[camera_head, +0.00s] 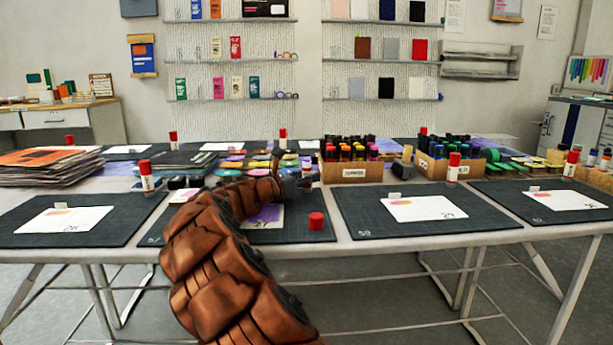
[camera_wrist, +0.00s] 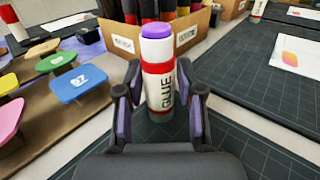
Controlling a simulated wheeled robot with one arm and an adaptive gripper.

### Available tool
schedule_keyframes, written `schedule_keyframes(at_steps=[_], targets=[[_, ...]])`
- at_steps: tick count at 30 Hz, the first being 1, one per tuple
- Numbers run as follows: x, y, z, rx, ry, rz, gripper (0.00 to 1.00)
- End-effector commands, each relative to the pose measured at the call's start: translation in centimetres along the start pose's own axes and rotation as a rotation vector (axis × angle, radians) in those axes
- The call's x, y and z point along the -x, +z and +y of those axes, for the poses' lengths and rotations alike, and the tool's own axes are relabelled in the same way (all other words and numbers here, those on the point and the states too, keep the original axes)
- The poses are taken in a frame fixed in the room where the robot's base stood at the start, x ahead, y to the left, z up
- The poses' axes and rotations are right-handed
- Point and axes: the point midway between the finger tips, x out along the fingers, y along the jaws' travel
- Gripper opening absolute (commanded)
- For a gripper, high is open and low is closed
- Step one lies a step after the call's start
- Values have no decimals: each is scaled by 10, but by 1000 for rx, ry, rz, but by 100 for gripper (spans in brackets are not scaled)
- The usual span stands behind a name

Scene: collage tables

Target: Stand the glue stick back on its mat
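The glue stick (camera_wrist: 160,88) is white with red bands, a purple top and the word GLUE. It looks upright in the wrist view, its foot against the dark gridded mat (camera_wrist: 233,148). My gripper (camera_wrist: 162,100) has one finger on each side of it, with narrow gaps showing beside its lower body. In the head view my gripper (camera_head: 297,181) is over the far part of the middle mat (camera_head: 288,236), and my arm hides much of that mat. A red cap (camera_head: 316,221) rests on the mat's near right part.
A cardboard box of markers (camera_head: 345,171) stands behind the mat to the right. Colourful paint-like pieces (camera_wrist: 78,84) lie to the left in the wrist view.

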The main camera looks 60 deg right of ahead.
Motion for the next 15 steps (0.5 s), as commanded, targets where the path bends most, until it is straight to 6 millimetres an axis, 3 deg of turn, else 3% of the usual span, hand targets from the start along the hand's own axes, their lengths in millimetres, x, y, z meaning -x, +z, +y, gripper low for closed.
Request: schedule_keyframes(at_steps=[1,3,15], targets=[[-2,-11,-1,7,-4,12,45],[-2,-12,-1,8,-4,13,53],[-3,-11,-1,10,-5,14,53]])
